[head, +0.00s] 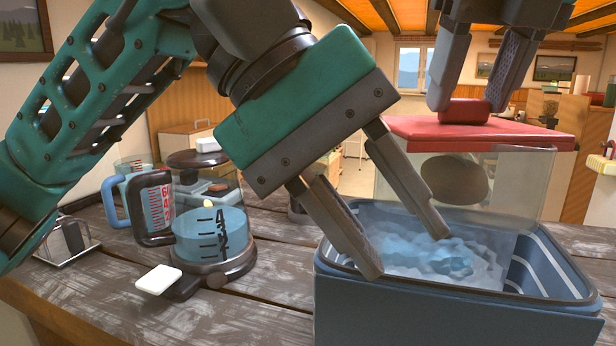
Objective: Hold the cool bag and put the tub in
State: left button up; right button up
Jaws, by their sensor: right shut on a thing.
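The blue cool bag (455,318) stands open at the lower right, with pale blue ice-like filling (430,262) inside. The clear tub (525,185) has a red lid (470,131) and a brown oval shape on its side or within. My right gripper (468,105) is shut on the lid's red handle and holds the tub upright over the bag. The tub's lower part overlaps the bag's opening; how deep it sits is unclear. My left gripper (406,255) is open, its fingers slanting down over the left part of the bag's opening. I cannot tell if they touch the bag.
On the wooden table (240,318) to the left stand a blender-like jug (212,232) with blue liquid, a measuring jug (133,165) and a wire holder (68,240). The table front between jug and bag is clear.

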aim_at(319, 251)
pick_arm(q)
jog(key=w+a+m+t+y, duration=0.2)
jog(key=w+a+t+y, duration=0.3)
jog(key=w+t+y, duration=0.15)
jog(key=shift+g, duration=0.25)
jog(key=x, duration=1.1)
jog(key=shift+f, duration=0.3)
grip_shut()
dwell(0.6)
